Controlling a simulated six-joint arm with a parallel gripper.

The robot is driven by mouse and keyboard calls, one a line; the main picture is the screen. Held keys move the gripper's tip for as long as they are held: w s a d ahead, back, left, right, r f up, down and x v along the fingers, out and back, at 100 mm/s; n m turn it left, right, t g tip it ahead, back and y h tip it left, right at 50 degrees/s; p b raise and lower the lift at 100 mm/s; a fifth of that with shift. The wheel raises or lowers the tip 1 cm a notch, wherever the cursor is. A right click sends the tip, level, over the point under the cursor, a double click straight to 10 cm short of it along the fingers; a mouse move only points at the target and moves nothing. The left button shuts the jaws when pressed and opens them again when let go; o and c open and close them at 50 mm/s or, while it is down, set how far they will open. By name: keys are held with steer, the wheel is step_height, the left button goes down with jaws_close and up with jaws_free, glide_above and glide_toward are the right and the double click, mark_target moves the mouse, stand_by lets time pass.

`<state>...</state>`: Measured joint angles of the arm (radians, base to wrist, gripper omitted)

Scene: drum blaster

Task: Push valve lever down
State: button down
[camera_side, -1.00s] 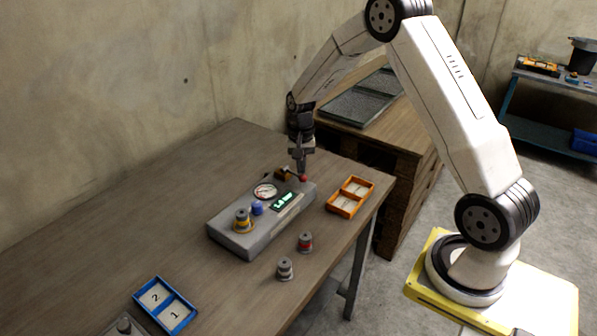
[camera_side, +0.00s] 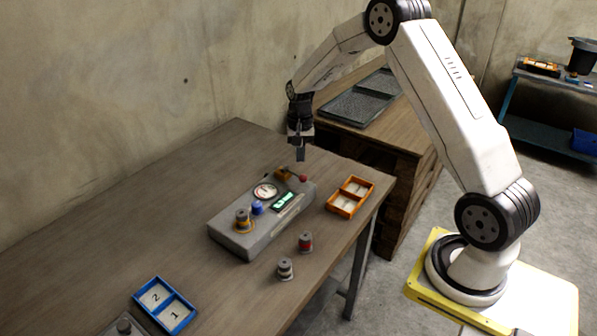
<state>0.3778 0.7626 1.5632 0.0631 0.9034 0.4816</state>
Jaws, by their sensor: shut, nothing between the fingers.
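The valve lever (camera_side: 296,175) is at the far right end of the grey box (camera_side: 238,241). It has a red knob (camera_side: 303,178) at its tip and a brass-coloured body (camera_side: 282,174) at its base. The box also carries a round gauge (camera_side: 265,190), a green-lit display (camera_side: 284,201), a blue button (camera_side: 257,208) and a grey-and-yellow spool-like part (camera_side: 243,220). My gripper (camera_side: 301,157) points down above the lever, shut and empty, with a small gap between its tips and the lever. The display's digits are too small to read surely.
An orange two-part tray (camera_side: 350,197) is right of the box. Two small spool-like parts, one red-banded (camera_side: 305,242) and one pale-banded (camera_side: 285,269), stand in front. A blue tray (camera_side: 165,305) marked 1 and 2 is at the front left. The left of the table is clear.

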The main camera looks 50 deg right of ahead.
step_height(320, 180, up, 7)
steer(key=shift+w+d+r, duration=0.15)
steer(key=shift+w+d, duration=0.1)
steer(key=shift+d, duration=0.05)
steer(key=shift+a, duration=0.1)
stand_by(0.4)
steer(key=s+a+f+n+t+h, duration=0.1)
steer(key=s+a+f+n+t, duration=0.1)
steer(key=s+a+n, duration=0.8)
steer(key=s+a+t, duration=0.1)
steer(key=s+a, duration=0.6)
steer(key=s, duration=0.1)
steer(key=shift+s+a, duration=0.3)
steer(key=shift+a, duration=0.1)
